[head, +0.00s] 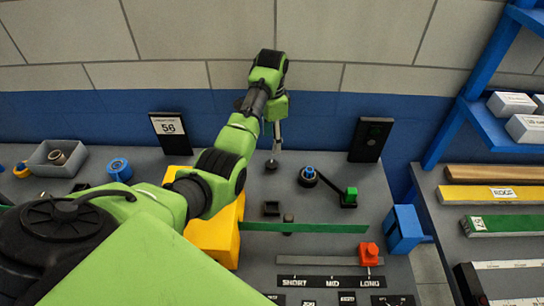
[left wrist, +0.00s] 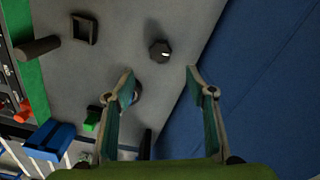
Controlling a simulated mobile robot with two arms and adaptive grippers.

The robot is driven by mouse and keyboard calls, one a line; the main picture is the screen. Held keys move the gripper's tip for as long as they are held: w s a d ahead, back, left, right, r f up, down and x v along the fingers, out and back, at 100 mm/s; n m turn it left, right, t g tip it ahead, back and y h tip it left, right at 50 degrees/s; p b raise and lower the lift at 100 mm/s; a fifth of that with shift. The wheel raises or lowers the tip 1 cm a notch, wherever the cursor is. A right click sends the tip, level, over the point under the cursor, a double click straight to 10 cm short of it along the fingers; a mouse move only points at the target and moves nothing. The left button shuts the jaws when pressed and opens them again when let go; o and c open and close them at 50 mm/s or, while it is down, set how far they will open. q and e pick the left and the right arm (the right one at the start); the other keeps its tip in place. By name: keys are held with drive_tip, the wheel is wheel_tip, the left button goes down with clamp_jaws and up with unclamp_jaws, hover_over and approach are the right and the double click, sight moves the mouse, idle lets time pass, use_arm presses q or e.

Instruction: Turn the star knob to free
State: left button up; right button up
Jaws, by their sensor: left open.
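The star knob is a small dark knob with a white mark on its face. In the left wrist view the knob (left wrist: 160,51) lies just beyond and between my fingertips, on the grey panel close to its blue-wall edge. In the head view the knob (head: 271,164) shows directly below my left gripper (head: 276,137). My left gripper (left wrist: 159,72) is open and empty, pointing down at the panel, with both fingers apart from the knob. No "free" label is readable near the knob. My right gripper is not in view.
A blue-topped crank (head: 308,176) with a green handle (head: 350,195) sits right of the knob. A square socket (head: 271,208), a dark post (head: 288,218) and a green strip (head: 310,228) lie nearer. Upright dark panels (head: 170,132) (head: 370,140) stand at the back.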

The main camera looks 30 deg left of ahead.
sight(272, 164)
use_arm(q)
wheel_tip(272, 164, down, 11)
drive_tip(key=shift+f+p, duration=0.1)
drive_tip(key=shift+p, duration=0.4)
drive_tip(key=c, duration=1.1)
